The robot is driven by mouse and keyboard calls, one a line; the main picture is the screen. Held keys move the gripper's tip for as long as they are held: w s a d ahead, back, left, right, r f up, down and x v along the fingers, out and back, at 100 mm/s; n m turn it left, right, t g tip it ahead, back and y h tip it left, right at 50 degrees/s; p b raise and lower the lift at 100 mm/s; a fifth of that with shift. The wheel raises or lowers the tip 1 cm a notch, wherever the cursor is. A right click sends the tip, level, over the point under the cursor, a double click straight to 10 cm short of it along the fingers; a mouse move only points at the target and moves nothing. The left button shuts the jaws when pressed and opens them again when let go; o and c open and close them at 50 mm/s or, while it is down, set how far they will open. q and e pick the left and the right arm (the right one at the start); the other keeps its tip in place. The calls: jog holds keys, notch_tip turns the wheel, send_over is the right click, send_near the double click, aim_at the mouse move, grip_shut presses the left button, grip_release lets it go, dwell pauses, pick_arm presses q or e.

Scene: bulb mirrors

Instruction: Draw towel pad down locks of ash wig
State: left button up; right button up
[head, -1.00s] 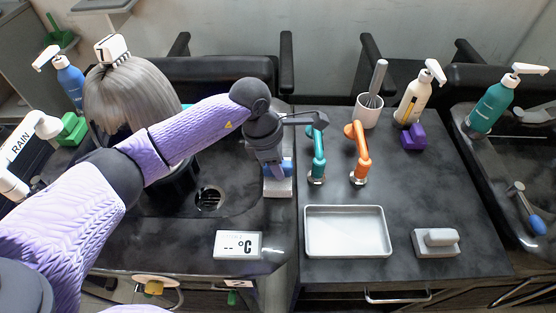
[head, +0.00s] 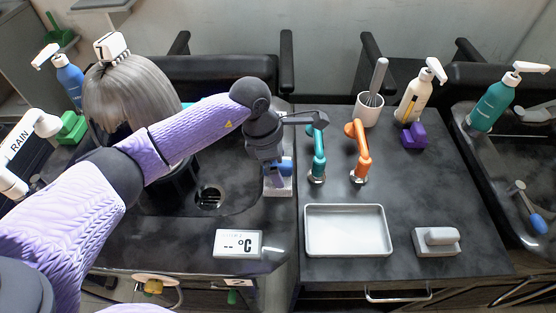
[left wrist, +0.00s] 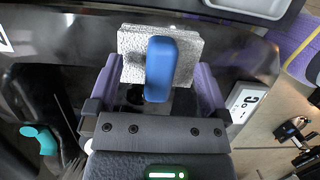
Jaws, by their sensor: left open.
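The ash-grey wig (head: 128,98) stands at the left back, with a white comb-like piece (head: 110,46) on its crown. A pad with a blue handle (head: 286,168) and a pale base (head: 278,188) rests near the right edge of the basin counter, partly hidden by my left gripper (head: 270,160). In the left wrist view the pale speckled pad (left wrist: 130,50) and its upright blue handle (left wrist: 162,68) lie between the two spread fingers of my left gripper (left wrist: 160,78). Gaps show on both sides of the handle. My right gripper is out of view.
A metal tray (head: 347,251), a grey block with a handle (head: 437,248), a teal tap-like piece (head: 318,155) and an orange one (head: 359,152) are on the right counter. A temperature display (head: 238,244) lies in front. A drain (head: 209,198) is in the basin.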

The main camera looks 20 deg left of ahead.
pick_arm(q)
jog(key=shift+p+v, duration=2.35)
jog(key=shift+v, duration=0.75)
jog(key=shift+f, duration=0.1)
jog(key=v, duration=1)
